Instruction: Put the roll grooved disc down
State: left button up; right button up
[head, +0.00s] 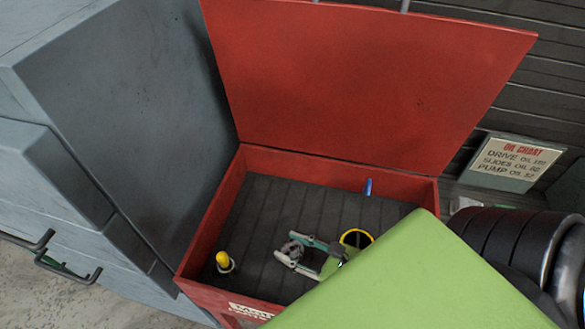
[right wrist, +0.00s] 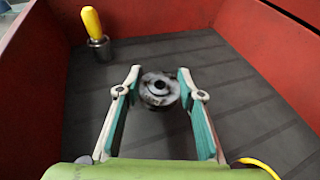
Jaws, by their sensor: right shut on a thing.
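The roll grooved disc is a small grey metal disc with a dark centre hole. In the right wrist view the disc (right wrist: 158,90) sits between the fingertips of my right gripper (right wrist: 160,76), which is shut on it. In the head view the disc (head: 292,250) shows small at the tips of my right gripper (head: 290,254), inside the open red box (head: 205,225). The disc is low over the dark ribbed floor of the box; I cannot tell whether it touches it. My left gripper is not in view.
A yellow-handled tool (head: 223,262) stands at the box's left; it also shows in the right wrist view (right wrist: 93,25). A small blue item (head: 368,187) is at the back wall. The raised red lid (head: 360,80) stands behind. Grey cabinets (head: 110,110) flank the left. Box floor around the disc is mostly clear.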

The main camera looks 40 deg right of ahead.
aim_at(293, 253)
jog(key=shift+w+f, duration=0.15)
jog(key=shift+f, duration=0.7)
jog(key=shift+w+f, duration=0.1)
jog(key=shift+f, duration=0.7)
jog(key=shift+f+b, duration=0.2)
jog(key=shift+b, duration=0.1)
jog(key=o, duration=1.4)
jog(key=shift+r, duration=0.15)
jog(key=v, duration=1.2)
jog(key=shift+b, duration=0.3)
